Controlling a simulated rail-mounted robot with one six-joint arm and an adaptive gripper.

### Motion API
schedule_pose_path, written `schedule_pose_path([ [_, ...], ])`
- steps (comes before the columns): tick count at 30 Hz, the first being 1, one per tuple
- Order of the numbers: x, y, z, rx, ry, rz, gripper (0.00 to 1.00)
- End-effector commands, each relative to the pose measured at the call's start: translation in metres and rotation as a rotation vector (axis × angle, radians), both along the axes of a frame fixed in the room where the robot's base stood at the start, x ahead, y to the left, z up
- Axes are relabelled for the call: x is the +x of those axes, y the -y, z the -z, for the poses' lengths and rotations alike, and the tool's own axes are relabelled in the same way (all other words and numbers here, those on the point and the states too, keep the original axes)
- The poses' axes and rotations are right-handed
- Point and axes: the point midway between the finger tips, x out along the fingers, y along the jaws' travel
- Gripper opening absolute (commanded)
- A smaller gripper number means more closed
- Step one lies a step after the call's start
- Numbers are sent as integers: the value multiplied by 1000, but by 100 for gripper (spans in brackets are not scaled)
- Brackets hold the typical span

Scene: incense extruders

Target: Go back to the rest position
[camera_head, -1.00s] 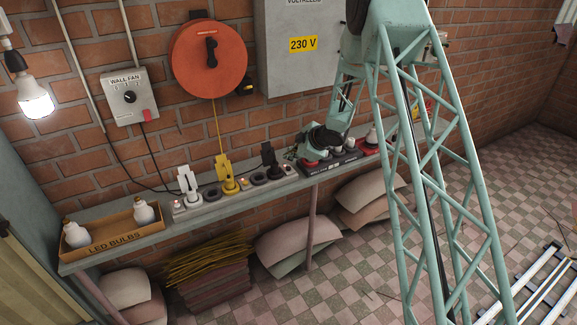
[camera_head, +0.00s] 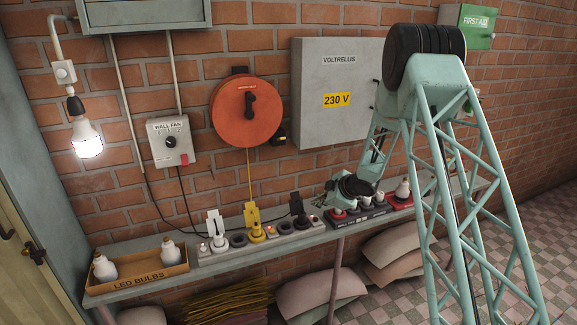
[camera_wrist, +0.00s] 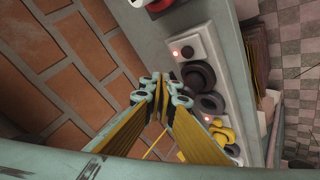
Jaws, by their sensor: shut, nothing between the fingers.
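My gripper (camera_head: 324,201) is low over the shelf in the head view, beside the socket strip and the dark board. In the wrist view its two yellow-striped fingers (camera_wrist: 159,88) meet at their tips and hold nothing. The fingertips are next to the edge of the pale socket strip (camera_wrist: 226,64), over the strip of shelf by the brick wall. In the head view the arm's wrist partly hides the fingers.
The shelf (camera_head: 222,258) carries an LED bulbs box (camera_head: 160,283), plugs in the socket strip (camera_head: 271,241), and a dark board with bulbs (camera_head: 364,214). An orange cable reel (camera_head: 233,116) and a grey 230 V cabinet (camera_head: 331,120) hang on the wall. Sacks lie below (camera_head: 306,300).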

Motion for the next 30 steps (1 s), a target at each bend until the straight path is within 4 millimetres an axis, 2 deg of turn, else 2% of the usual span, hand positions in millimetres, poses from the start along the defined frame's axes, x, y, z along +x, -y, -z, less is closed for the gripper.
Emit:
schedule_pose_path([
  [8, -2, 7, -25, -12, 2, 39, 0],
  [17, -12, 25, -82, -39, 3, 138, 0],
  [30, -46, 50, -165, -63, -7, 299, 0],
])
